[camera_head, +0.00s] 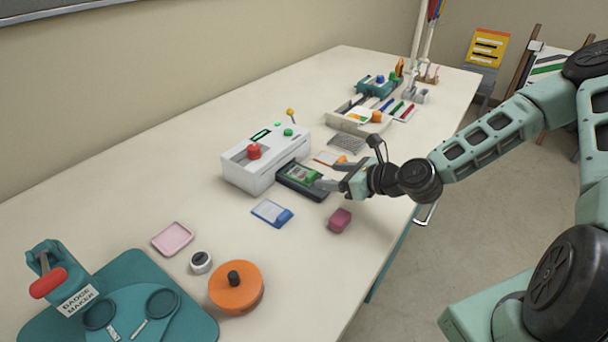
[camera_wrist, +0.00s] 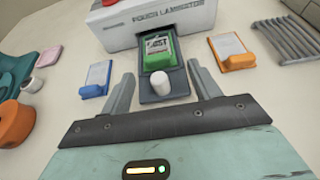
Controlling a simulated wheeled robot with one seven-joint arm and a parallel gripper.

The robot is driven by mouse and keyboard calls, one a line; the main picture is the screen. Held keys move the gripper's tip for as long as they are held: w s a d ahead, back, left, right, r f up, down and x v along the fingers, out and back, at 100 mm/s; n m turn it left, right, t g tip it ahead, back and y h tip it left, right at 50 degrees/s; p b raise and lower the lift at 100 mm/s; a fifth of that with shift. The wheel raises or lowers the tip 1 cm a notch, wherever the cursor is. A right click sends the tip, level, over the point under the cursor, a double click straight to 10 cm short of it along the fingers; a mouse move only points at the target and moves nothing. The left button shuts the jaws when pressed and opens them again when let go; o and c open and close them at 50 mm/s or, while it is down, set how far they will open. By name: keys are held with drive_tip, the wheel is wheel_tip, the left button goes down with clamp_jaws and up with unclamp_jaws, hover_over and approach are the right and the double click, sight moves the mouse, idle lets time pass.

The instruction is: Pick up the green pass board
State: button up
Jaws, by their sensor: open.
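The green pass board (camera_wrist: 158,54) lies on the dark tray (camera_wrist: 176,98) in front of the white pouch laminator (camera_wrist: 150,24). In the head view the board (camera_head: 299,173) sits on the tray at the laminator's front, partly near my gripper's fingers. A small white knob (camera_wrist: 161,83) is on the tray just in front of the board. My gripper (camera_wrist: 157,85) is open and empty, with one finger on each side of the tray, short of the board. In the head view my gripper (camera_head: 326,175) reaches in from the right.
A blue-clipped card (camera_wrist: 97,76) lies left of the tray and an orange-clipped card (camera_wrist: 230,50) lies right. A pink block (camera_head: 340,220) stands close below my gripper. A ribbed grey rack (camera_wrist: 285,38) is farther right. The front table edge is clear.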

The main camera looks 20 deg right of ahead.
sight(314, 175)
drive_tip(key=shift+p+x, duration=0.45)
drive_tip(key=shift+x, duration=2.15)
drive_tip(key=shift+s+a, duration=0.15)
drive_tip(key=c, duration=0.8)
